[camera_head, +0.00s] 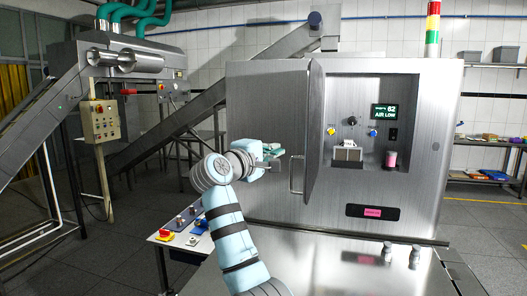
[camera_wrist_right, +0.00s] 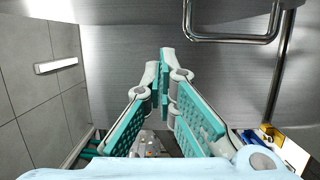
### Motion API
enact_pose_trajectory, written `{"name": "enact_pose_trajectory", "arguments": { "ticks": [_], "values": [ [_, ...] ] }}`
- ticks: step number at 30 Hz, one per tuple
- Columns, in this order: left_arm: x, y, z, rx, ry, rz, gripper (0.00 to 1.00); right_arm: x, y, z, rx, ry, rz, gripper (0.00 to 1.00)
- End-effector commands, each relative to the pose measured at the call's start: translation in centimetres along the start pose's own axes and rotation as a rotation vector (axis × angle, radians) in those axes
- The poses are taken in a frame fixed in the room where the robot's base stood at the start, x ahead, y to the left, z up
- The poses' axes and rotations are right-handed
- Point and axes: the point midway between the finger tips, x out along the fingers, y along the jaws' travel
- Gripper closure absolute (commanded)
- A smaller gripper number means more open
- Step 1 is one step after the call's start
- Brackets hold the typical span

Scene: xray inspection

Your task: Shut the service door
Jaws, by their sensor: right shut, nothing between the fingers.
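The service door (camera_head: 315,135) is a brushed-metal panel on the front of the steel cabinet (camera_head: 265,110). It stands swung open, almost edge-on in the head view, left of the lit recess. Its bar handle (camera_head: 292,176) sticks out on its left face. The handle also shows in the wrist view (camera_wrist_right: 232,38), at the upper right. My right gripper (camera_head: 277,158) is left of the door, near the handle. In the wrist view my gripper (camera_wrist_right: 168,65) has its teal-padded fingers together and empty, apart from the handle. My left gripper is not in view.
Two small metal cylinders (camera_head: 387,252) (camera_head: 414,257) stand on the steel table (camera_head: 330,270) in front. A button panel (camera_head: 178,236) is at the lower left.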

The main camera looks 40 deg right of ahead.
Motion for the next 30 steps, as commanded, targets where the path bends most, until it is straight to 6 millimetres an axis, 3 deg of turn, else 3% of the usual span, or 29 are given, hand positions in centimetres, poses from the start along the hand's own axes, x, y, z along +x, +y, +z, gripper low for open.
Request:
{"name": "enact_pose_trajectory", "arguments": {
  "ticks": [5,12,30],
  "values": [
    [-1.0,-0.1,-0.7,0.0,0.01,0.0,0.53,3.6,0.1,0.4,0.002,-0.003,-0.001,1.0],
    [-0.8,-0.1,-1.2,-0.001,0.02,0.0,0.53,4.2,-0.1,3.5,0.004,0.0,-0.001,1.0],
    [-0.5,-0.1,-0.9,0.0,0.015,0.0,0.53,4.5,-0.1,4.6,0.003,0.022,0.0,1.0]
  ]
}}
